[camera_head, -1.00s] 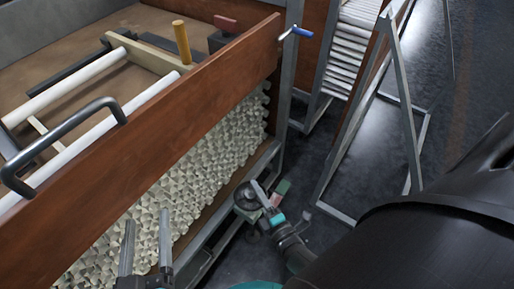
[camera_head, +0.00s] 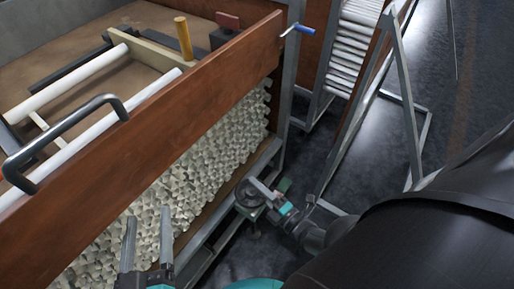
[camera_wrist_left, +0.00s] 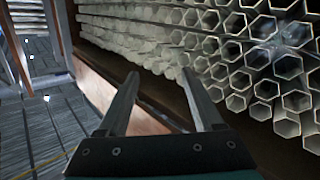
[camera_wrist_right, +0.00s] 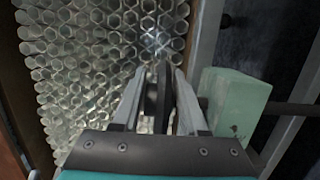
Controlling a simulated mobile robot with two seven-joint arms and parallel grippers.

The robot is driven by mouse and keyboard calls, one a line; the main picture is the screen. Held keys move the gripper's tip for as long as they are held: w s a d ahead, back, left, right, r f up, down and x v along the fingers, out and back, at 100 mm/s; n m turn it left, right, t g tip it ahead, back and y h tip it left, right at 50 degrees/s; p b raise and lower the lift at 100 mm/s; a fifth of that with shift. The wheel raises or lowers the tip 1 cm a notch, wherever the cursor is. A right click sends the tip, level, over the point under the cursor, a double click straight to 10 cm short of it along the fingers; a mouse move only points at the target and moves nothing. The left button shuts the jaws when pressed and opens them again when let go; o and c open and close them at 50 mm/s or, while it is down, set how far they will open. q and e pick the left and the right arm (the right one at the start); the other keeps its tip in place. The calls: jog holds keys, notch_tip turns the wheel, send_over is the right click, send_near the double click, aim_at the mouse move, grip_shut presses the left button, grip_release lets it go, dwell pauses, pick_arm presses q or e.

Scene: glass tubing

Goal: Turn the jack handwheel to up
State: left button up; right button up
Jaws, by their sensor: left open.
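The jack handwheel is a dark disc (camera_head: 248,194) low beside the bin's lower rail. My right gripper (camera_head: 264,190) is at it. In the right wrist view the handwheel (camera_wrist_right: 158,98) stands edge-on between the two fingers of my right gripper (camera_wrist_right: 160,78). A narrow gap seems to show beside it, so I cannot tell whether the fingers grip it. A pale green block (camera_wrist_right: 235,100) is just right of the fingers. My left gripper (camera_head: 147,225) is open and empty in front of the tube stack; it also shows open in the left wrist view (camera_wrist_left: 162,85).
A wooden-sided bin (camera_head: 150,115) holds a stack of hexagonal glass tubes (camera_head: 205,150). A metal frame rail (camera_head: 225,220) runs below it, close to my right gripper. A blue-handled crank (camera_head: 303,30) is on the bin's far corner. A grey A-frame stand (camera_head: 405,110) is at right.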

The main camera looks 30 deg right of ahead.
jog(key=o, duration=0.4)
jog(key=shift+s, duration=0.1)
pick_arm(q)
jog(key=shift+w+a+f+g+p, duration=0.2)
jog(key=shift+w+f+g+p, duration=0.15)
jog(key=shift+g, duration=0.15)
pick_arm(e)
jog(key=shift+s+d, duration=0.5)
jog(key=shift+s, duration=1.95)
jog(key=shift+s+d, duration=0.45)
jog(key=shift+s, duration=2)
jog(key=shift+s+d, duration=0.5)
jog(key=shift+s, duration=1.95)
jog(key=shift+c, duration=0.2)
